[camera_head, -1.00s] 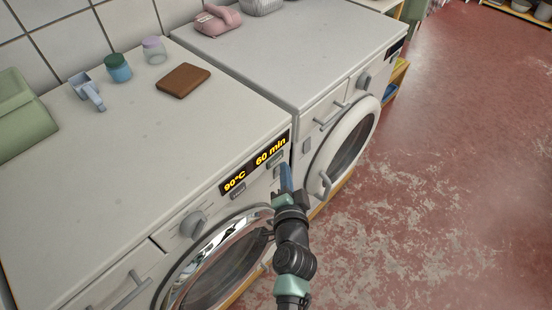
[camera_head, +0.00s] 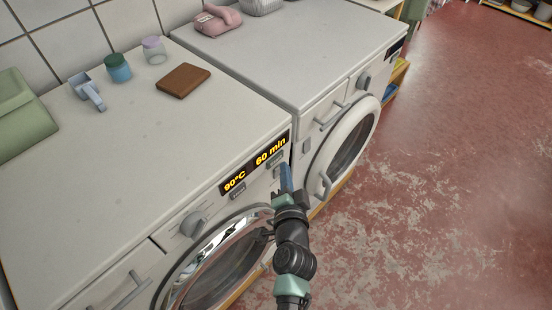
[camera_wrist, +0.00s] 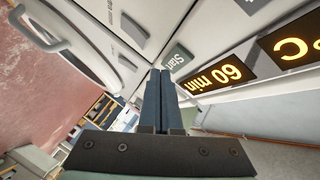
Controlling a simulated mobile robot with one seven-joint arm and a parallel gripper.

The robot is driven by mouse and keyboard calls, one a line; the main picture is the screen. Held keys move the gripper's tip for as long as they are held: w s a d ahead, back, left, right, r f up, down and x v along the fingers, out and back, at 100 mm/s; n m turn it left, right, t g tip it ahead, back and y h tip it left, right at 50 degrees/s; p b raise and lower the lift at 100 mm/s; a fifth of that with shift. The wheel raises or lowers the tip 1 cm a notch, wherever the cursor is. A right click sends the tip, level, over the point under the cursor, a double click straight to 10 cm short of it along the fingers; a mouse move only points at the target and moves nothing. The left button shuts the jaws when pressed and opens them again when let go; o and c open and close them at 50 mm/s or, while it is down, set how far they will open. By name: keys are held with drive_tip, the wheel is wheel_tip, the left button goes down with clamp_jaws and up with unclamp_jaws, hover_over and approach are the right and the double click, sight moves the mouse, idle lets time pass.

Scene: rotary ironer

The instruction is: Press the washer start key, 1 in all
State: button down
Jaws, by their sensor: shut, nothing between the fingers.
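The front-left washer (camera_head: 150,140) has a black display (camera_head: 254,164) reading 90°C and 60 min in yellow. In the wrist view the display (camera_wrist: 215,76) is beside a grey key marked Start (camera_wrist: 177,59). My gripper (camera_head: 286,178) is shut and empty, its blue fingers at the right end of the washer's front panel, below the display. In the wrist view the fingertips (camera_wrist: 160,75) are right by the lower edge of the start key and overlap it in the picture. I cannot tell whether they touch it.
A second machine (camera_head: 300,50) with a round door (camera_head: 345,143) stands to the right. A dial (camera_head: 192,224) and grey keys sit along the near panel. Jars, a cup and a brown block (camera_head: 183,80) lie on top. The red floor (camera_head: 430,200) at right is clear.

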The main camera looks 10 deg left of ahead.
drive_tip(key=shift+w+a, duration=0.25)
drive_tip(key=shift+a, duration=0.1)
drive_tip(key=shift+w+a+p, duration=0.3)
drive_tip(key=shift+a+p, duration=0.05)
drive_tip(key=shift+p, duration=0.05)
idle(1.0)
drive_tip(key=shift+s, duration=0.1)
drive_tip(key=shift+s+d+b, duration=0.45)
drive_tip(key=shift+d+b, duration=0.05)
drive_tip(key=shift+d, duration=0.2)
